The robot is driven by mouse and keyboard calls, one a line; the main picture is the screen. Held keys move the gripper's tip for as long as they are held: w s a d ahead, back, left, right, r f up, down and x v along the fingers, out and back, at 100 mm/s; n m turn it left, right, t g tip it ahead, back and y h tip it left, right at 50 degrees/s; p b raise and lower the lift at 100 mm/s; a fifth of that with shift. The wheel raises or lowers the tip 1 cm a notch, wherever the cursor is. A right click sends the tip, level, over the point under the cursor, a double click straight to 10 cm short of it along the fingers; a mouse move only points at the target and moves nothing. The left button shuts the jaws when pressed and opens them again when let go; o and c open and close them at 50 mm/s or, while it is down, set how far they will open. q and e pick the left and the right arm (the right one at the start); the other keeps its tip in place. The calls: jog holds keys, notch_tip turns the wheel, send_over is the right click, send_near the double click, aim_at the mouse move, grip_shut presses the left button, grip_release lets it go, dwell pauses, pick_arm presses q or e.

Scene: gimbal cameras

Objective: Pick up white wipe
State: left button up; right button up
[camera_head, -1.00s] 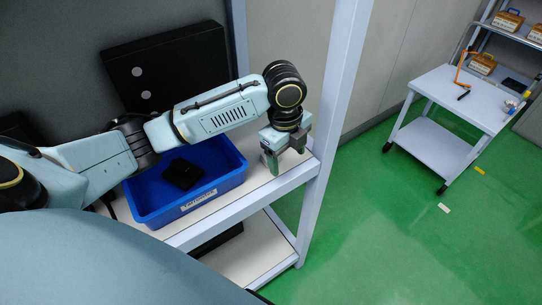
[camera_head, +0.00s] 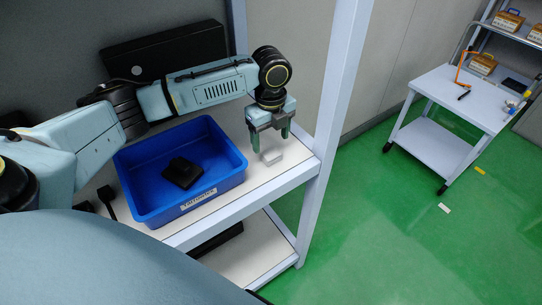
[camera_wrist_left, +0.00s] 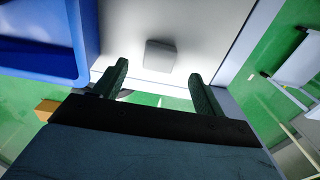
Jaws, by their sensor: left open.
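The white wipe (camera_head: 271,157) is a small pale block lying on the white shelf, right of the blue bin. In the left wrist view the wipe (camera_wrist_left: 160,55) lies flat, just beyond the fingertips and roughly centred between them. My left gripper (camera_head: 270,143) is open and empty, fingers pointing down over the shelf near the wipe. Its green fingers also show in the left wrist view (camera_wrist_left: 158,72), spread wider than the wipe. The wipe looks apart from both fingers. My right gripper is not in view.
A blue bin (camera_head: 203,204) holding a black object (camera_head: 183,172) stands left of the wipe. A grey rack post (camera_head: 338,90) rises close on the right. A black box (camera_head: 165,50) stands behind. A white cart (camera_head: 465,97) is far right on green floor.

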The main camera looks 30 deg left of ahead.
aim_at(271, 153)
pick_arm(q)
notch_tip(271, 153, down, 5)
jog(key=shift+f, duration=0.1)
jog(key=c, duration=1.1)
jog(key=shift+o, duration=0.2)
notch_tip(271, 153, up, 10)
